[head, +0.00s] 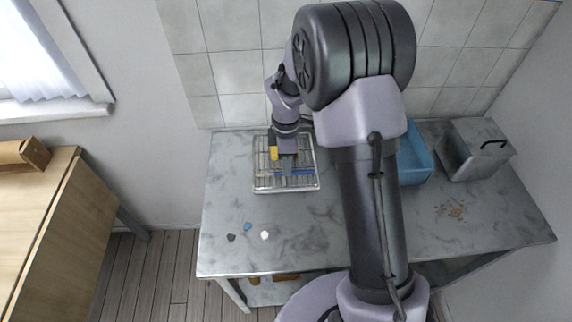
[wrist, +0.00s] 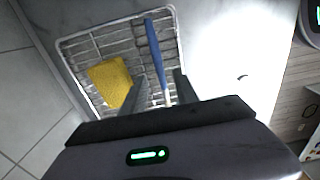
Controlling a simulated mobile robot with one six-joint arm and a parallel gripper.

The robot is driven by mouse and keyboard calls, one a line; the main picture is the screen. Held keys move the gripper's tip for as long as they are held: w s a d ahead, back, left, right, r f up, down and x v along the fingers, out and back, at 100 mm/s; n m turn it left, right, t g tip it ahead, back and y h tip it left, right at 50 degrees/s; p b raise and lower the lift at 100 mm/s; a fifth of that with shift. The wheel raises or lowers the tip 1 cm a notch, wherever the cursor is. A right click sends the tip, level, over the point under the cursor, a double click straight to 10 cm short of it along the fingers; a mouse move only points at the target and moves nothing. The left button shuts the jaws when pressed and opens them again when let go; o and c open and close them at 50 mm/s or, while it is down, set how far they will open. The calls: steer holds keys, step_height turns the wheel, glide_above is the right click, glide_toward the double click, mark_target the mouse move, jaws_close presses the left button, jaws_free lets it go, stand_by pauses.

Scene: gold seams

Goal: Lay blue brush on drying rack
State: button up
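The drying rack (head: 256,186) is a white wire rack on the grey marbled counter; it fills the upper part of the wrist view (wrist: 92,32). The blue brush (head: 301,172) lies across the rack's wires, towards its front edge. In the wrist view its blue handle (wrist: 153,48) runs down to a pale lower part between my fingers. My gripper (head: 287,171) is low over the rack. In the wrist view my gripper (wrist: 158,90) has its fingers apart, one on each side of the brush, with gaps visible. The brush's lower end is hidden by my gripper.
A yellow sponge (wrist: 110,82) lies on the rack beside my left finger. A blue basin (head: 416,166) and a grey metal box (head: 474,150) stand at right. Small dark, blue and white pieces (head: 248,227) and brown crumbs (head: 450,211) lie on the counter. Its front middle is clear.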

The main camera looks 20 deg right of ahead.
steer(key=s+a+r+m+t+p, duration=0.1)
steer(key=s+r+m, duration=0.2)
steer(key=r, duration=0.7)
steer(key=s+r+m+t+p, duration=0.1)
steer(key=s+r+m, duration=0.15)
steer(key=r, duration=0.65)
steer(key=s+a+r+m+t+y, duration=0.1)
steer(key=s+a+r+m+t, duration=0.1)
steer(key=s+r+m, duration=0.75)
steer(key=s+a+f+m+t+y+b, duration=0.1)
steer(key=s+f+m+b, duration=0.2)
steer(key=s, duration=0.6)
steer(key=shift+s+f+m+t, duration=0.15)
steer(key=shift+f+m+t, duration=0.25)
steer(key=shift+f+m, duration=0.7)
steer(key=shift+a, duration=0.1)
